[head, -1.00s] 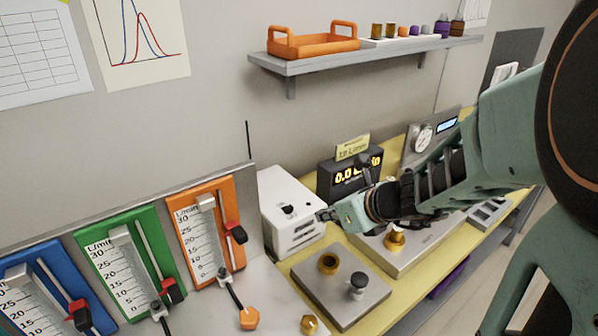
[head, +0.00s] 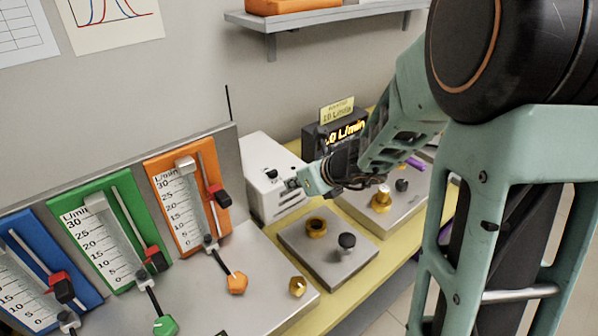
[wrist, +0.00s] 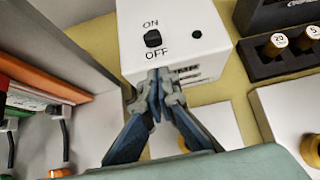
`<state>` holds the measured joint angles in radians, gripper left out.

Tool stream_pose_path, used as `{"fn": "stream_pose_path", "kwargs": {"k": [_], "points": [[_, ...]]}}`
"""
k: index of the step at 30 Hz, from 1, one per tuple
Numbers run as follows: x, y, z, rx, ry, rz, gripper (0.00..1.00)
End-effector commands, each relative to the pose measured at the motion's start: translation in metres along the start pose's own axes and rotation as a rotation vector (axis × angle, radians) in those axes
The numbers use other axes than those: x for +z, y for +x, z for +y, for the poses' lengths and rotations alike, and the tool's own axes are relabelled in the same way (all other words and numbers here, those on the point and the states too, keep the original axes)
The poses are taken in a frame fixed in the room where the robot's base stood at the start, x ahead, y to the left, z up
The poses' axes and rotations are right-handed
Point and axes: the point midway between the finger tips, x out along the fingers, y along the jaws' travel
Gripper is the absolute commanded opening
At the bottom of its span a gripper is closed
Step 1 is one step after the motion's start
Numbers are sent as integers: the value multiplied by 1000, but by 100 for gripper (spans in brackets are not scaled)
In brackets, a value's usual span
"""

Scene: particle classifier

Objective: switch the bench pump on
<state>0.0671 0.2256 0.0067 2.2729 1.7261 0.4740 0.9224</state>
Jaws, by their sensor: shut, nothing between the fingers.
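The bench pump is a white box (head: 262,165) on the yellow bench, against the grey panel. In the wrist view the pump (wrist: 195,22) shows a black switch (wrist: 153,38) between the words ON and OFF, and a dark round spot to the right. I cannot tell which way the switch is set. My gripper (head: 293,184) is at the pump's near right side. In the wrist view my gripper (wrist: 160,78) is shut and empty, its tips just below the word OFF and apart from the switch. I cannot tell whether the tips touch the pump's face.
Blue, green and orange (head: 190,205) flowmeters stand left of the pump. A metal plate (head: 300,250) with a brass fitting and black knob lies in front. A dark display (head: 318,135) stands behind right. A thin antenna (head: 228,103) rises behind the pump.

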Motion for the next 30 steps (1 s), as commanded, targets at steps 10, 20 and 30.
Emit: {"fn": "stream_pose_path", "kwargs": {"k": [10,20,30], "points": [[25,36,0,1,0,0,0],[27,39,0,0,0,0,0],[43,57,0,1,-2,0,0]]}}
